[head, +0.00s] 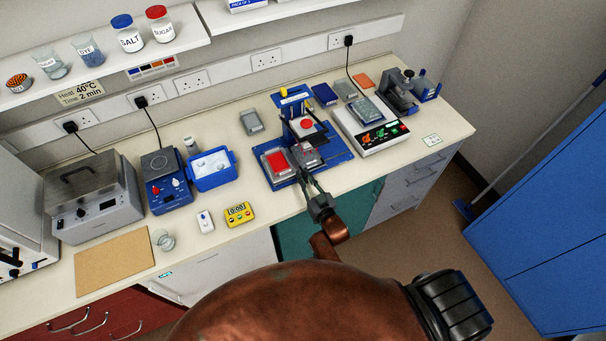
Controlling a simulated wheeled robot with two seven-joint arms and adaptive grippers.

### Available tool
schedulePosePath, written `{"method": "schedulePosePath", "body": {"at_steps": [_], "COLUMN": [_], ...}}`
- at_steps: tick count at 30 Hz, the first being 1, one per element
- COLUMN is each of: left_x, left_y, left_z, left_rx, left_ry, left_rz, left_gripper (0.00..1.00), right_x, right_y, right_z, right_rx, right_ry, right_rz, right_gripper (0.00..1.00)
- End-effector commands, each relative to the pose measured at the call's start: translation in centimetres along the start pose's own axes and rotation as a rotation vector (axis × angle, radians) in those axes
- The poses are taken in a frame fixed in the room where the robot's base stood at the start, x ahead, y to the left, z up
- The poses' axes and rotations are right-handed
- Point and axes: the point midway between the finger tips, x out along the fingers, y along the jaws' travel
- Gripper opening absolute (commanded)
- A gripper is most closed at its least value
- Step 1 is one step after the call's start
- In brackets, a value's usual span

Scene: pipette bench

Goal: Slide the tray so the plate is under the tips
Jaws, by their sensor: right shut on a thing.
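A pipetting stand with a blue base (338,155) stands on the bench in the middle of the head view. Its blue upright holds a head with a red round part (306,124); the tips under it are too small to make out. A grey sliding tray (308,157) lies on the base, with a red-topped plate (277,163) at its left part, left of the head. My right gripper (304,172) reaches in from the front and is shut on the tray's front edge, where its fingers hide the grip. My left gripper is not in view.
A blue ice tub (212,168) and a yellow timer (239,213) stand left of the stand. A white device with buttons (372,130) stands close on the right. The bench front (290,205) is clear near my right arm.

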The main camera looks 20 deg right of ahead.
Motion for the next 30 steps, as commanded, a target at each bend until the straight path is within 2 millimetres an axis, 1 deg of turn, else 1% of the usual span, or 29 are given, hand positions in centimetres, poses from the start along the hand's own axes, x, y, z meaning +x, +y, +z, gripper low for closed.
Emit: {"method": "schedulePosePath", "body": {"at_steps": [1, 5, 6, 10, 13, 17, 19, 21, 23, 26, 29, 30], "left_x": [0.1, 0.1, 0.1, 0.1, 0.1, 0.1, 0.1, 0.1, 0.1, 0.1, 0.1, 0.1], "left_y": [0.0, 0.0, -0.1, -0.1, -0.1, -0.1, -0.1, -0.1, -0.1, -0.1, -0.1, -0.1], "left_z": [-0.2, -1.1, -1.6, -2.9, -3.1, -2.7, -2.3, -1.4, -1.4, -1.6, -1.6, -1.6], "left_rx": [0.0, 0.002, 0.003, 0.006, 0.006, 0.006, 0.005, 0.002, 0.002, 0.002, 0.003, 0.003], "left_ry": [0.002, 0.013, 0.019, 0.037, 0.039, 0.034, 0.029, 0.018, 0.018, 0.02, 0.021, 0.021], "left_rz": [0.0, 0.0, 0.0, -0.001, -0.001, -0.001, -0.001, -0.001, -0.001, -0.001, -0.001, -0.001], "left_gripper": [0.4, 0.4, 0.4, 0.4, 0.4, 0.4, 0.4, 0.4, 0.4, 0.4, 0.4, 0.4], "right_x": [0.0, 0.0, 0.0, 0.0, 0.0, 0.0, 0.0, -0.1, -0.3, -1.4, -3.2, -4.1], "right_y": [-0.5, -0.6, -0.6, -0.5, -0.5, -0.3, -0.3, -0.3, -0.3, -0.2, -0.2, -0.1], "right_z": [0.2, 0.3, 0.3, 0.2, 0.2, 0.1, 0.1, 0.1, 0.2, 0.2, 0.2, 0.3], "right_rx": [0.003, 0.004, 0.004, 0.004, 0.004, 0.003, 0.003, 0.003, 0.003, 0.002, 0.002, 0.002], "right_ry": [-0.003, -0.003, -0.003, -0.003, -0.002, -0.001, -0.001, -0.001, -0.001, -0.003, -0.003, -0.004], "right_rz": [-0.006, -0.007, -0.007, -0.007, -0.006, -0.005, -0.004, -0.004, -0.004, -0.004, -0.003, -0.003], "right_gripper": [0.0, 0.0, 0.18, 0.27, 0.33, 0.33, 0.33, 0.33, 0.33, 0.33, 0.33, 0.33]}}
